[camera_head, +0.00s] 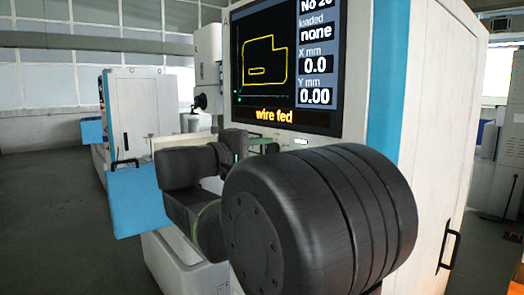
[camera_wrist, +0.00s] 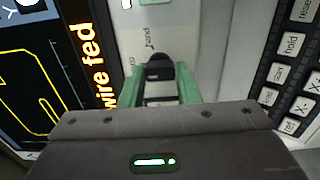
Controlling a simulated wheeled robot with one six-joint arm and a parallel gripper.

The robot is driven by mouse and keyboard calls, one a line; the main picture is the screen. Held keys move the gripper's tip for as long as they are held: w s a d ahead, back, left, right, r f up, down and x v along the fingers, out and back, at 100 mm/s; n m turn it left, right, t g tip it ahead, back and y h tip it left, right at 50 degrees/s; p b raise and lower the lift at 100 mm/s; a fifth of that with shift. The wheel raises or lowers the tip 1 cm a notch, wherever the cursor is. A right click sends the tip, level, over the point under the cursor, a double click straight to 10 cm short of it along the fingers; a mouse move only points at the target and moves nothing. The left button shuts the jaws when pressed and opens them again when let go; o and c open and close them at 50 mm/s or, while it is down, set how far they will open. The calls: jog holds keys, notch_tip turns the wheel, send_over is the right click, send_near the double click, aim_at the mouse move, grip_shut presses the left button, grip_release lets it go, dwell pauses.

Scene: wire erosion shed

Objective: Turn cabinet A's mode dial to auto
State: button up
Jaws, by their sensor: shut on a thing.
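Cabinet A (camera_head: 425,130) is a white machine with blue trim and a letter A beside its screen. Its mode dial (camera_wrist: 157,72) is a small black knob on the pale panel in the wrist view. My gripper (camera_wrist: 157,84) has its green fingers on either side of the dial and is shut on it. A label that seems to read "hand" is printed beside the dial. I cannot tell which mode the dial points to, and no "auto" label is legible. In the head view my arm hides the dial and most of my gripper.
The cabinet's screen (camera_head: 288,60) reads "wire fed" and also shows in the wrist view (camera_wrist: 50,60). A black keypad (camera_wrist: 290,80) with several pale keys, including "hold" and "reset", lies on the dial's other side. Another white and blue cabinet (camera_head: 150,105) stands behind at left. Grey floor lies at left.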

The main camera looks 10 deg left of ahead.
jog(key=o, duration=1)
jog(key=b+v, duration=0.2)
jog(key=v, duration=1.1)
jog(key=shift+s+a, duration=0.25)
jog(key=shift+s, duration=0.05)
jog(key=p+x, duration=0.2)
jog(key=x, duration=1.2)
jog(key=shift+s+a, duration=0.1)
